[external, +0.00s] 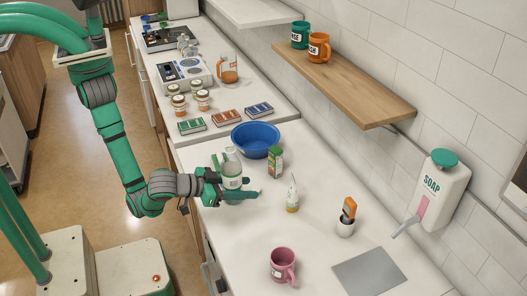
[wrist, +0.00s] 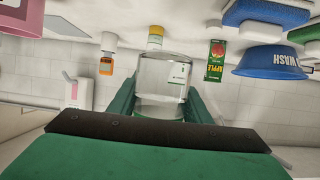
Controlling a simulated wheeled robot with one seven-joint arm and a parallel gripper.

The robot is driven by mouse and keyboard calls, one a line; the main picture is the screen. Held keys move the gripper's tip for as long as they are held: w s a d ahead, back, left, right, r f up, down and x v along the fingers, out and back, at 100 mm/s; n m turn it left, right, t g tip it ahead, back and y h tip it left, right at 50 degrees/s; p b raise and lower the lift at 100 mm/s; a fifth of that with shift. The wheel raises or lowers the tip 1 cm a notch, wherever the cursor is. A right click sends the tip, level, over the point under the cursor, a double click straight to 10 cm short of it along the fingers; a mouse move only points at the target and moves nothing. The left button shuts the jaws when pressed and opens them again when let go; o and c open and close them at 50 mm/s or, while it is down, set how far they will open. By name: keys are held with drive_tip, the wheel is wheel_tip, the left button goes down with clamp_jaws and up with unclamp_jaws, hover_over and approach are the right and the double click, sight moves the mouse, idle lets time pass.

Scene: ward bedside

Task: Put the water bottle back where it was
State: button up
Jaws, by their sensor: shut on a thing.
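The water bottle (external: 231,170) is clear with a pale label. It stands upright between the fingers of my gripper (external: 241,188), over the counter's left edge area. In the wrist view, which is upside down, the clear bottle (wrist: 160,78) sits between both green fingers of my gripper (wrist: 160,102); its upper part is hidden behind the gripper body. My gripper is shut on it. I cannot tell whether its base touches the counter.
A blue basin (external: 256,139) and a juice carton (external: 275,163) stand close behind the bottle. Counter (external: 240,240) in front is clear.

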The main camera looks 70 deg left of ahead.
hover_over(268, 227)
drive_tip(key=f, duration=0.6)
drive_tip(key=shift+s+a+f, duration=0.15)
drive_tip(key=shift+s+a, duration=0.15)
drive_tip(key=shift+w+d+f, duration=0.3)
drive_tip(key=shift+f, duration=1.7)
drive_tip(key=shift+f, duration=0.2)
drive_tip(key=o, duration=1.3)
drive_tip(key=shift+c, duration=0.2)
drive_tip(key=shift+r, duration=0.1)
drive_tip(key=shift+s+r, duration=0.15)
drive_tip(key=shift+s, duration=0.05)
drive_tip(key=v, duration=1.1)
drive_tip(key=shift+s+r, duration=0.2)
drive_tip(key=shift+s, duration=0.05)
